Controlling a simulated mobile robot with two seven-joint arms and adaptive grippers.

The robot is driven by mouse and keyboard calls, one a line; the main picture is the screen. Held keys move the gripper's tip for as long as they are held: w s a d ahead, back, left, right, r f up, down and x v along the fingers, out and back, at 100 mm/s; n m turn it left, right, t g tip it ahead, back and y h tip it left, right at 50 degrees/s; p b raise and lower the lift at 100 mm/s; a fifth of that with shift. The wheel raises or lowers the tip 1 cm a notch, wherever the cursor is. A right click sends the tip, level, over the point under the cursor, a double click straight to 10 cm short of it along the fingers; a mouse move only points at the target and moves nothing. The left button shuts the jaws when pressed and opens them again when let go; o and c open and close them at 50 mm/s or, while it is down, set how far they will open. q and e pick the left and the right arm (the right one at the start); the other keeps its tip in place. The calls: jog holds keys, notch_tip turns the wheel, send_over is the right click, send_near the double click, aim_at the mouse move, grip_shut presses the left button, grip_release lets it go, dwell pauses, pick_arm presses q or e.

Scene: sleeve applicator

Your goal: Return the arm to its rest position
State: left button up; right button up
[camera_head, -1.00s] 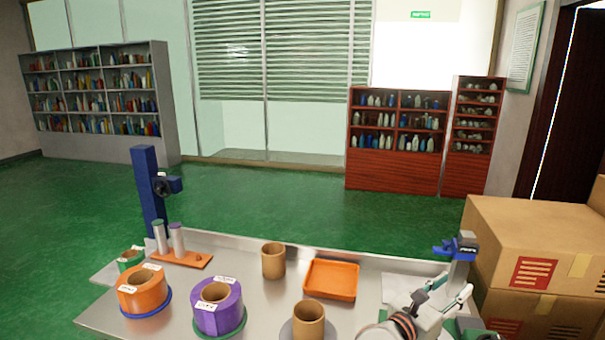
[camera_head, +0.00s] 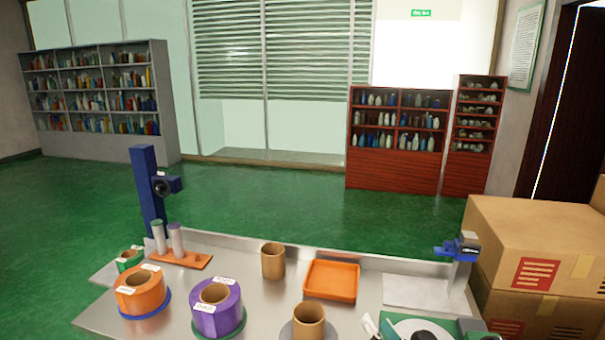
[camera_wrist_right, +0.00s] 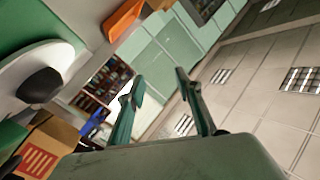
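The rest of the right arm is below the head view. The disc, with a dark knob (camera_wrist_right: 39,84) on it, lies to the left in the wrist view. My left gripper and arm are not in view.
The metal table holds an orange tray (camera_head: 331,281), brown tubes (camera_head: 273,263), an orange roll (camera_head: 140,292) and a purple roll (camera_head: 218,309). A blue clamp stand (camera_head: 459,250) stands at the right. Cardboard boxes (camera_head: 530,240) are beyond the table's right end.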

jog(key=s+d+f+n+g+h, duration=0.4)
jog(key=s+d+f+n+g, duration=0.3)
jog(key=s+f, duration=0.35)
jog(key=s+d+f+n+g+h, duration=0.3)
jog(key=s+d+h, duration=0.3)
jog(key=s+d, duration=0.6)
jog(key=w+a+f+m+t+y, duration=0.2)
jog(key=a+f+y, duration=0.5)
jog(key=a+f, duration=0.6)
jog(key=shift+w+a+m+t+y, duration=0.35)
jog(key=shift+w+a+t, duration=0.2)
jog(key=shift+a+t, duration=0.4)
